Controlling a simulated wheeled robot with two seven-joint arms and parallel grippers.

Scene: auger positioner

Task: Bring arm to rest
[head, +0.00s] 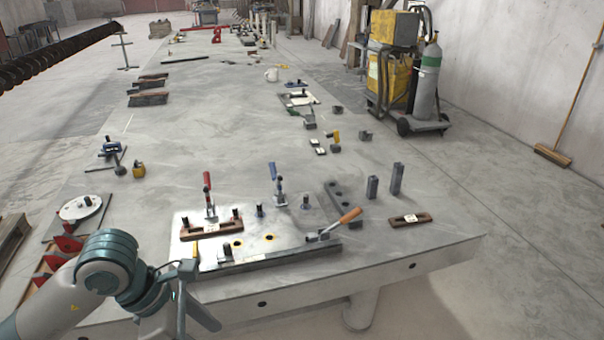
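My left arm comes in from the lower left, and its gripper (190,312) hangs at the bottom edge of the head view, in front of the steel table's near edge. Its lower part is partly cut off by the frame, so I cannot tell whether the fingers are open or shut. No held object is visible at it. My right arm and gripper are not in view. Behind the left gripper lies a bright metal fixture plate (285,238), with a red-handled clamp (208,196), a blue-handled clamp (277,186) and an orange-handled clamp (336,224) on it.
A brown slotted bar (211,226) lies on the plate; a similar one (410,220) lies to the right. Two upright dark blocks (397,179) stand behind it. A round white disc (80,208) sits at left. The table's middle (210,130) is mostly clear. A gas cylinder cart (425,90) stands beyond.

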